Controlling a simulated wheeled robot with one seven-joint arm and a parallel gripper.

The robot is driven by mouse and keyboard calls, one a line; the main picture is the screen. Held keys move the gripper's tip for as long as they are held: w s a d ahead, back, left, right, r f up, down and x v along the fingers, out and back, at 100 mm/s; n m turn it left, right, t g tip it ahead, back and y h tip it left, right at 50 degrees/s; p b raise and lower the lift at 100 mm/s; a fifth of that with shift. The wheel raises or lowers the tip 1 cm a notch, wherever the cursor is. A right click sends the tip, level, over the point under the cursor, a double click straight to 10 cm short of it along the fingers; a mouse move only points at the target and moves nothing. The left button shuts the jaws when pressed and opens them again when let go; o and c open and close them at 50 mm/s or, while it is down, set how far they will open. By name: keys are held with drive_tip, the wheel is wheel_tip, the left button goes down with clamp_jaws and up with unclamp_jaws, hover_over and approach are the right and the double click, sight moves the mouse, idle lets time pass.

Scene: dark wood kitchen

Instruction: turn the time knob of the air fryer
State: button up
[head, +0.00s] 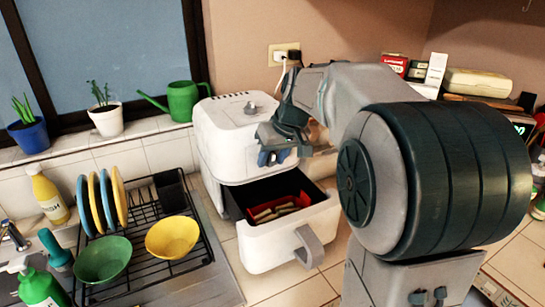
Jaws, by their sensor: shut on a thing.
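The white air fryer (213,128) stands on the counter in the middle of the head view. A small grey knob (250,108) shows on its top, clear of my gripper. My gripper (270,157) is at the upper front of the air fryer, to the right of and below that knob. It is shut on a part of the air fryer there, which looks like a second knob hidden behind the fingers. I cannot read which knob is the time knob.
The air fryer's drawer (275,238) is pulled out, with food in a red-lined basket. A dish rack (150,272) with plates and bowls stands to the left. A green watering can (182,100) and potted plants stand on the back ledge. Boxes (478,82) stand at the right.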

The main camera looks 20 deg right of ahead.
drive_tip(key=y, duration=0.2)
drive_tip(key=m+y+b, duration=0.1)
drive_tip(key=y, duration=0.1)
drive_tip(key=shift+w+d+f+g, duration=0.15)
drive_tip(key=shift+d+g, duration=0.2)
drive_tip(key=shift+g, duration=0.05)
drive_tip(key=y+b, duration=0.1)
drive_tip(key=y, duration=0.1)
drive_tip(key=m+y, duration=0.1)
drive_tip(key=y, duration=0.1)
drive_tip(key=shift+d+f+b, duration=0.2)
drive_tip(key=shift+b, duration=0.15)
drive_tip(key=y, duration=0.1)
drive_tip(key=y+b, duration=0.1)
drive_tip(key=y, duration=0.1)
drive_tip(key=m+y, duration=0.1)
drive_tip(key=shift+d+f+y, duration=0.1)
drive_tip(key=shift+f+y, duration=0.15)
drive_tip(key=shift+y, duration=0.05)
drive_tip(key=shift+f+m+y+b, duration=0.1)
drive_tip(key=shift+m+y+b, duration=0.55)
drive_tip(key=shift+y, duration=0.75)
drive_tip(key=o, duration=1)
